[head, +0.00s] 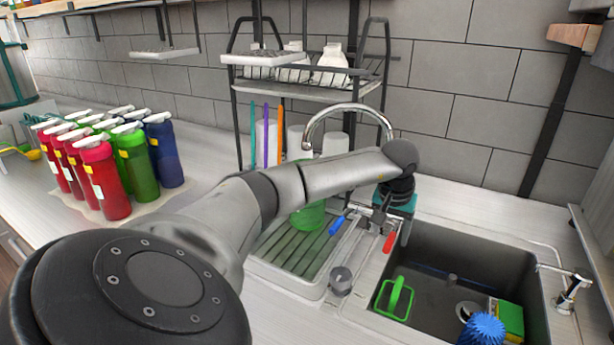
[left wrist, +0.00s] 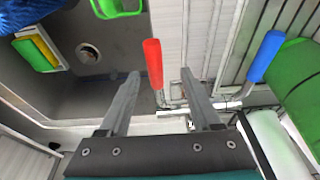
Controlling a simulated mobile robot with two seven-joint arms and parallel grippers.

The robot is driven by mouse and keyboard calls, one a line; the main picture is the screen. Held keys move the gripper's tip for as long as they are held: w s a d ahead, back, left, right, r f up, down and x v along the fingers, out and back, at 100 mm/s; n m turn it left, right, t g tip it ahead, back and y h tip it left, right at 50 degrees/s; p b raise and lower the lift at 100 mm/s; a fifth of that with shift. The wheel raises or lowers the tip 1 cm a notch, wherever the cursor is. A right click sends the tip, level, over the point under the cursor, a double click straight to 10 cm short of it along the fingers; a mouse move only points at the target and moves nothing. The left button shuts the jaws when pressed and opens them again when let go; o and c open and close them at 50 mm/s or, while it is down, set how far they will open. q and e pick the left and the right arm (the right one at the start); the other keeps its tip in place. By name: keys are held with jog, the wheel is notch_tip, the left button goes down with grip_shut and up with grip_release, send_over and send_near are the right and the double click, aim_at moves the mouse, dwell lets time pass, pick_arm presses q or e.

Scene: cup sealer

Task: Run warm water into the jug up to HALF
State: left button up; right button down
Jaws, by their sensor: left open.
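My left gripper (head: 391,226) is open and points down at the tap behind the sink. In the left wrist view its two fingers (left wrist: 160,76) stand either side of the red tap lever (left wrist: 152,62), apart from it. The red lever (head: 389,242) and the blue lever (head: 337,225) also show in the head view. The chrome spout (head: 350,108) arches above; no water is visible. A green vessel (head: 308,216) stands on the drainboard, partly hidden by my arm. A green framed item (head: 394,298) is in the sink. I cannot tell which is the jug. My right gripper is out of view.
The sink basin (head: 437,275) holds a blue scrubber (head: 482,330) and a green-yellow sponge (head: 510,318). A ribbed drainboard (head: 290,255) lies to its left. Several red, green and blue bottles (head: 105,185) stand at the left. A dish rack (head: 300,88) stands behind.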

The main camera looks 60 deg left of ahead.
pick_arm(q)
jog(key=p+v, duration=0.1)
jog(key=v, duration=0.1)
jog(key=w+p+v, duration=0.1)
jog(key=p+v, duration=0.2)
jog(key=v, duration=0.1)
jog(key=shift+w+a+r, duration=0.1)
jog(key=shift+a+r, duration=0.2)
jog(key=shift+r, duration=0.05)
jog(key=shift+f, duration=0.1)
